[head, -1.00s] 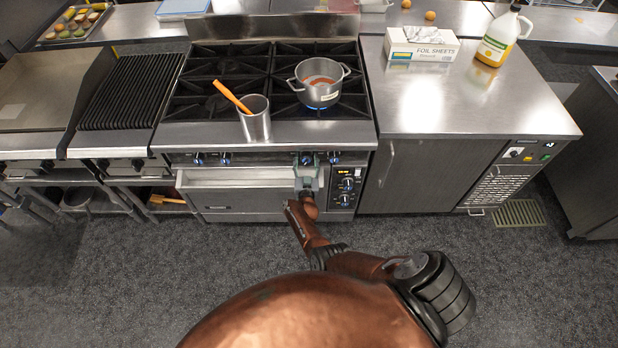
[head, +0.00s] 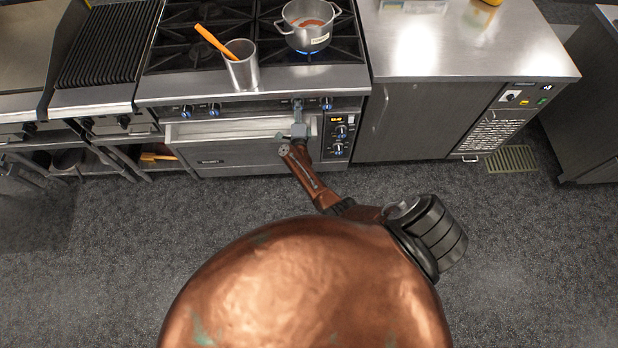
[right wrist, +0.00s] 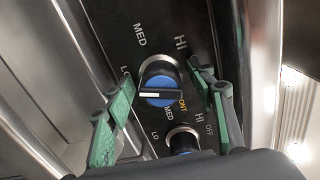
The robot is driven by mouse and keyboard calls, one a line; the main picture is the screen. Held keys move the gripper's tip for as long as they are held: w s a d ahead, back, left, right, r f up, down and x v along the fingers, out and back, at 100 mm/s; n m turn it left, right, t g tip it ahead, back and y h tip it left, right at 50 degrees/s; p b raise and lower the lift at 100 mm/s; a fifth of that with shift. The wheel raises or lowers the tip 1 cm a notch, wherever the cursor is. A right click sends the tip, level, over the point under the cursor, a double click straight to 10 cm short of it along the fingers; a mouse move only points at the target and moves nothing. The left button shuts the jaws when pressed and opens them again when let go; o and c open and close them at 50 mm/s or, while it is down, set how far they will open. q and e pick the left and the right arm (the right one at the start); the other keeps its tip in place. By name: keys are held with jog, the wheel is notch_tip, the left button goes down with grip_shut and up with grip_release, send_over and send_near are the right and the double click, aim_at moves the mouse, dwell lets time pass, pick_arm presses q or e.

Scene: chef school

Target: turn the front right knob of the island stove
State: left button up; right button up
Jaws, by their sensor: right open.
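The island stove (head: 250,98) stands ahead with a row of black knobs along its front edge. My right gripper (head: 298,106) is at the right half of this row, in front of a knob. In the right wrist view my right gripper (right wrist: 160,78) is open, with one green-padded finger on each side of a black-and-blue knob (right wrist: 160,83). I cannot tell whether the fingers touch it. Its white mark points left in that view. Partly readable letters "ONT" show beside it. A second knob (right wrist: 182,140) is below it. My left gripper is not in view.
A pot (head: 308,28) with red contents stands on the front right burner, with a blue flame under it. A metal cylinder (head: 242,72) with an orange-handled utensil is at the stove's front edge.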

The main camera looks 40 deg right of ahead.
jog(key=m, duration=0.3)
jog(key=shift+m+b, duration=0.4)
jog(key=m+b, duration=0.1)
jog(key=m, duration=0.2)
jog(key=shift+d+m, duration=0.1)
jog(key=shift+m, duration=0.2)
jog(key=m+b, duration=0.2)
jog(key=m, duration=0.4)
jog(key=s+a+m, duration=0.1)
jog(key=s+a, duration=0.3)
jog(key=s, duration=0.3)
jog(key=s+a+f+n+g+y+p, duration=0.1)
jog(key=s+a+f+n+y, duration=0.1)
jog(key=s+f+n, duration=0.5)
jog(key=s+a+f+n+g+y+p, duration=0.1)
jog(key=s+f+n+y, duration=0.4)
jog(key=f+n, duration=0.8)
jog(key=shift+s+a+f, duration=0.8)
jog(key=shift+s+f, duration=0.2)
jog(key=shift+f, duration=0.05)
